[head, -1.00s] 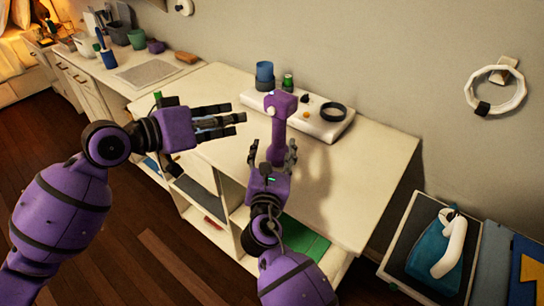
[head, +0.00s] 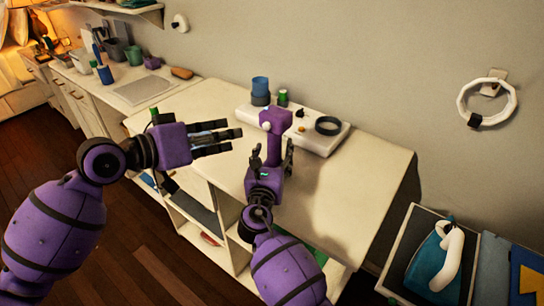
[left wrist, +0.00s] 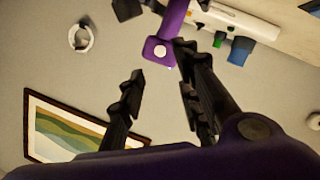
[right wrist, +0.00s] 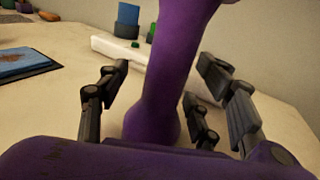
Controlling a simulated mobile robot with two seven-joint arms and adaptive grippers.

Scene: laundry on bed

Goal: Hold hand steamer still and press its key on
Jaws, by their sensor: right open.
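The purple hand steamer (head: 275,119) stands upright on the cream table. A white round key shows on its head in the left wrist view (left wrist: 160,50). My right gripper (head: 271,150) is open, with its fingers on both sides of the steamer's lower handle (right wrist: 165,85); whether they touch it I cannot tell. My left gripper (head: 238,139) is open and empty, to the left of the steamer's head. In the left wrist view its fingers (left wrist: 158,65) are apart, with the steamer's head and key beyond them. The steamer's base is partly hidden by my right gripper.
Behind the steamer lies a white board (head: 305,136) with a blue cup (head: 260,86), a green jar (head: 283,98) and a dark ring (head: 328,126). A white ring (head: 487,101) hangs on the wall.

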